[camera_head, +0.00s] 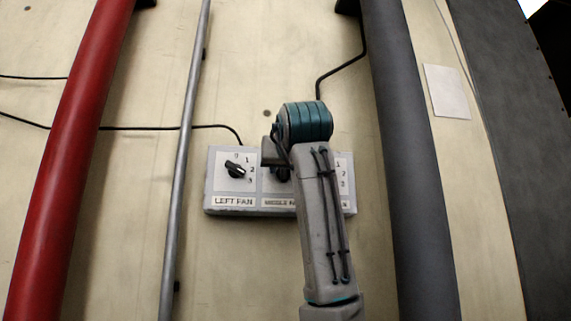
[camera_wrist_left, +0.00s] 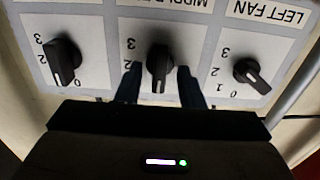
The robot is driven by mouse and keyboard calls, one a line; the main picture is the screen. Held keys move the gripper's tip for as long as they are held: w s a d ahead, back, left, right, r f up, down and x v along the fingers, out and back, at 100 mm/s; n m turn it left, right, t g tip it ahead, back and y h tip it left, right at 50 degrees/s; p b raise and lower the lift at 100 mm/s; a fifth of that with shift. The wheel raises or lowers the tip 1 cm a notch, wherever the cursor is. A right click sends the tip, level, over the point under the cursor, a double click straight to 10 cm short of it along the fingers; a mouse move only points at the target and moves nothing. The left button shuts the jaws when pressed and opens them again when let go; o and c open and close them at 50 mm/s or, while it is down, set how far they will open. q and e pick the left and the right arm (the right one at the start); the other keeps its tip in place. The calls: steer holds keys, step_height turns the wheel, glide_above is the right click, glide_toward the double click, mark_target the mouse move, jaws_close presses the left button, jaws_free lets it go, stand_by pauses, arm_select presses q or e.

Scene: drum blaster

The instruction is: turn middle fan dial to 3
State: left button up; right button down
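The switch panel (camera_head: 232,206) is a pale box on the wall with labelled black dials. The middle fan dial (camera_wrist_left: 159,60) is central in the left wrist view, which shows the panel upside down. Its white mark points down in that view, away from the 3. My left gripper (camera_wrist_left: 159,76) is open, with one dark finger on each side of this dial; I cannot tell whether they touch it. In the head view my left arm hides most of the middle dial (camera_head: 281,174) and my fingers. My right gripper is not in view.
The left fan dial (camera_head: 238,169) is beside the middle one, and another dial (camera_wrist_left: 62,60) is on its other side. A thin grey pipe (camera_head: 184,150), a red pipe (camera_head: 72,150) and a thick dark pipe (camera_head: 405,150) flank the panel. Black cables run along the wall.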

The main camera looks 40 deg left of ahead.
arm_select(q)
steer(key=shift+c, duration=0.4)
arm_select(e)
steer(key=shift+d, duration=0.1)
arm_select(q)
steer(key=c, duration=0.6)
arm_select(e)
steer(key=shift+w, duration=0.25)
